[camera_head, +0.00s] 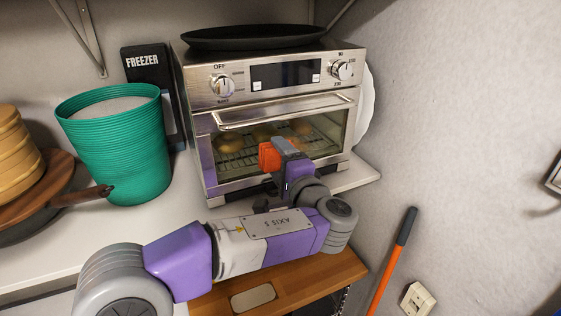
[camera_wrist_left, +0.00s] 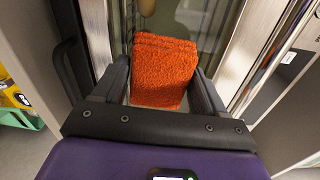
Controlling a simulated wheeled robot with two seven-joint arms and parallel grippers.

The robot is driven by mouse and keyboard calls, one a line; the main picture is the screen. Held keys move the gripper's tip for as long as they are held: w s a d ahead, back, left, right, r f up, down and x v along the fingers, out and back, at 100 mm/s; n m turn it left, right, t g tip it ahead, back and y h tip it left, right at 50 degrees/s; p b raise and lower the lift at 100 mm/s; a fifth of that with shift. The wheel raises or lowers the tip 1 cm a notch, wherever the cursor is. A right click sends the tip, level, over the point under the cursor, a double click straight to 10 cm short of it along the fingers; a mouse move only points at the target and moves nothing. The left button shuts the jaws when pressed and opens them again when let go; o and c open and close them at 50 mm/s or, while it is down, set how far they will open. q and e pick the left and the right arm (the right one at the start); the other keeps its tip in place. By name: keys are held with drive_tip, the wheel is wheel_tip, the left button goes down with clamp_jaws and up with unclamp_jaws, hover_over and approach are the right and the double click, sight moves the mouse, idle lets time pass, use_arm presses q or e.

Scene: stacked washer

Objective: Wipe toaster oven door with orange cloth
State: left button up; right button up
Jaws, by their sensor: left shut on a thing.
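The toaster oven (camera_head: 200,140) stands on a white shelf, with its door closed and its handle (camera_head: 285,110) across the top. Rolls show behind the door glass (camera_head: 235,160). My left gripper (camera_head: 278,153) is in front of the lower middle of the door, shut on the orange cloth (camera_head: 268,156). In the left wrist view, the orange cloth (camera_wrist_left: 162,70) sits between the two fingers, in front of the door glass (camera_wrist_left: 203,22). I cannot tell whether the cloth touches the glass. My right gripper is not in view.
A dark pan (camera_head: 255,37) lies on top of the oven. A green ribbed bin (camera_head: 120,145) and a black FREEZER box (camera_head: 146,66) stand at its left. A wooden surface (camera_head: 335,272) lies below the shelf. An orange-handled tool (camera_head: 390,265) leans at the right.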

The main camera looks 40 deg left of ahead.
use_arm(q)
drive_tip(key=shift+w+a, duration=0.2)
drive_tip(key=shift+a, duration=0.2)
drive_tip(key=shift+w, duration=0.1)
